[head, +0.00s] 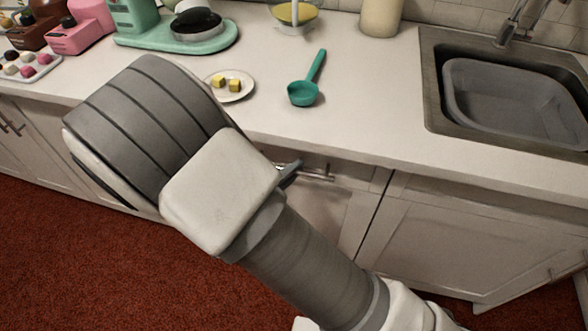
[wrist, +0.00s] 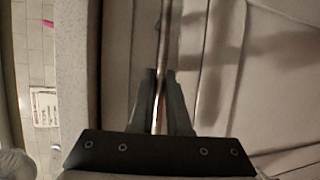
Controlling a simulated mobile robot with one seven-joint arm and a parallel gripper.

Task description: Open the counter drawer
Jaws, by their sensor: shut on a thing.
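The counter drawer (head: 352,181) is under the worktop, in the middle of the head view, partly hidden by my arm. Its front looks about flush with the cabinet; I cannot tell whether there is a small gap. Its metal bar handle (head: 318,175) shows just right of my gripper (head: 290,172), which is mostly hidden behind my wrist. In the wrist view, my gripper (wrist: 160,78) has one finger on each side of the handle (wrist: 171,35) and is shut on it. The bar runs lengthwise between the fingers.
The worktop (head: 375,105) above holds a green ladle (head: 306,84), a small plate (head: 246,94) with yellow cubes and a green turntable base (head: 215,38). A sink (head: 435,90) is at right. A cabinet door (head: 450,235) is right of the drawer. Red carpet (head: 110,265) covers the floor.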

